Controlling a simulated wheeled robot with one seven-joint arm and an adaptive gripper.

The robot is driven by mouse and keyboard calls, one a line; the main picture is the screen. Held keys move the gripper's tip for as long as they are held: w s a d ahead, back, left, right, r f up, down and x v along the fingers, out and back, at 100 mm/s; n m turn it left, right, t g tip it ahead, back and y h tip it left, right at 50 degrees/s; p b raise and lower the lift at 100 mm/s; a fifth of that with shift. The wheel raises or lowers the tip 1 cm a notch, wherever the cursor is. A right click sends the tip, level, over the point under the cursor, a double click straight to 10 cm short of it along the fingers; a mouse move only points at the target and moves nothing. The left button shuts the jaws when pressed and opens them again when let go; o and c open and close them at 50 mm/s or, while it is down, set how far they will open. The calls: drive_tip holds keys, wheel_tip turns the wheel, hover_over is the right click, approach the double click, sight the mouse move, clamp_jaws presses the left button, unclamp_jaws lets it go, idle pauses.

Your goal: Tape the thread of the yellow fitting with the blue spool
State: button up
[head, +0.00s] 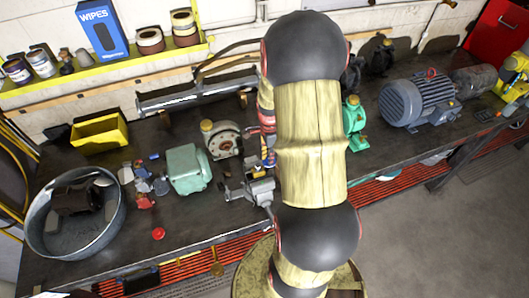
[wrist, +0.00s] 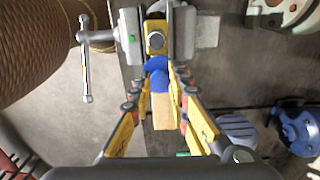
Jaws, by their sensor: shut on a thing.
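In the wrist view my gripper (wrist: 159,75) is shut on the blue spool (wrist: 158,64), which sits between its yellow fingertips. The yellow fitting (wrist: 155,24) stands just beyond the spool, between the two grey jaws of a vise (wrist: 130,38). The spool is very close to the fitting; I cannot tell whether they touch. The fingers and spool hide part of the fitting's near side. In the head view the vise (head: 260,191) shows on the bench, and my arm hides most of my gripper.
On the bench (head: 120,255) are a round metal tub (head: 40,255), a green housing (head: 188,168), a yellow bin (head: 99,133), a green pump (head: 354,122) and a grey motor (head: 418,98). The vise handle (wrist: 85,60) hangs left of the jaws in the wrist view.

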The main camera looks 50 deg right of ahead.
drive_tip(key=shift+s+a, duration=0.5)
drive_tip(key=shift+s, duration=0.15)
drive_tip(key=shift+s+a, duration=0.35)
drive_tip(key=shift+a, duration=0.3)
drive_tip(key=shift+s+a, duration=0.15)
drive_tip(key=shift+a, duration=1)
drive_tip(key=shift+c, duration=0.2)
drive_tip(key=shift+w+a, duration=0.2)
drive_tip(key=shift+a, duration=0.35)
drive_tip(key=shift+w+a, duration=0.15)
drive_tip(key=shift+a, duration=0.35)
drive_tip(key=shift+w+a, duration=0.7)
drive_tip(key=shift+w, duration=0.15)
drive_tip(key=shift+w+a, duration=0.15)
drive_tip(key=shift+w, duration=0.6)
drive_tip(key=shift+w+a, duration=0.1)
drive_tip(key=shift+w, duration=0.6)
drive_tip(key=w+d, duration=0.2)
drive_tip(key=w, duration=0.1)
drive_tip(key=shift+b, duration=0.35)
drive_tip(key=shift+w+d+r, duration=0.1)
drive_tip(key=shift+w+r, duration=0.05)
drive_tip(key=shift+r, duration=0.15)
drive_tip(key=shift+r+p, duration=1.8)
drive_tip(key=shift+r, duration=0.9)
